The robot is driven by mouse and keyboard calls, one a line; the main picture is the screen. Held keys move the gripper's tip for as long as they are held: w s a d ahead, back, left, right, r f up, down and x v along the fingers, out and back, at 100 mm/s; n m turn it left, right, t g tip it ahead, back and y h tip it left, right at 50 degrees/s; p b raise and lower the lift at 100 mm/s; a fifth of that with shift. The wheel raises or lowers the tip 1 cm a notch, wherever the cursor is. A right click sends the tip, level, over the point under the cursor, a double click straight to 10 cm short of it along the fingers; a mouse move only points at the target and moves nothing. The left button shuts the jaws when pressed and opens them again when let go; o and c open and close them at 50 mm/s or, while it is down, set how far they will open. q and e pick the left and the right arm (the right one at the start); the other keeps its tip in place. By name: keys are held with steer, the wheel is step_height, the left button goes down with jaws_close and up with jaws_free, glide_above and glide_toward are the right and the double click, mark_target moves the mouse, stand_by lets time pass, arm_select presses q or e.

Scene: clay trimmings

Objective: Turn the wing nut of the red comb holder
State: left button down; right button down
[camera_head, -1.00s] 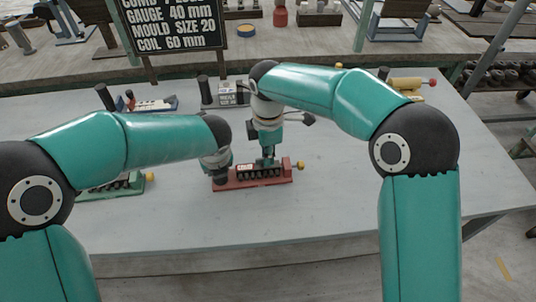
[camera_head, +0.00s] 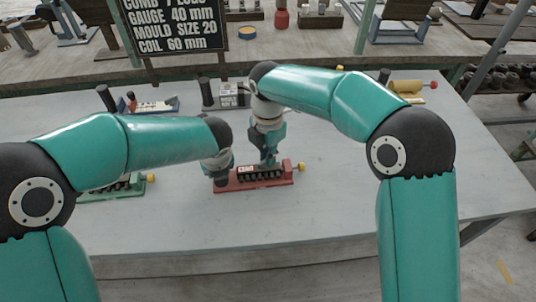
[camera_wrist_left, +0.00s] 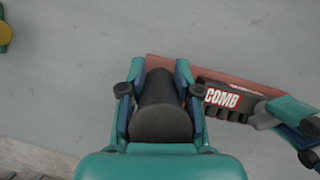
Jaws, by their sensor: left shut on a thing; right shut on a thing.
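My left gripper (camera_head: 220,180) is shut on the dark upright post (camera_wrist_left: 160,115) at the holder's left end. My right gripper (camera_head: 265,164) points down at the holder's middle, behind the teeth, and is shut. Its fingers (camera_wrist_left: 284,114) show at the right in the left wrist view. They hide what they grip, apparently the wing nut.
A green holder (camera_head: 110,192) is partly behind my left arm. A blue holder (camera_head: 160,105), a grey holder (camera_head: 228,97) and a yellow one (camera_head: 405,86) stand farther back. A black sign (camera_head: 175,28) stands at the back. The table's front and right are clear.

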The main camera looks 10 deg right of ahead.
steer(key=shift+d, duration=0.1)
steer(key=c, duration=1.3)
jaws_free()
steer(key=shift+o, duration=0.2)
step_height(320, 180, up, 12)
arm_select(q)
steer(key=c, duration=0.7)
jaws_free()
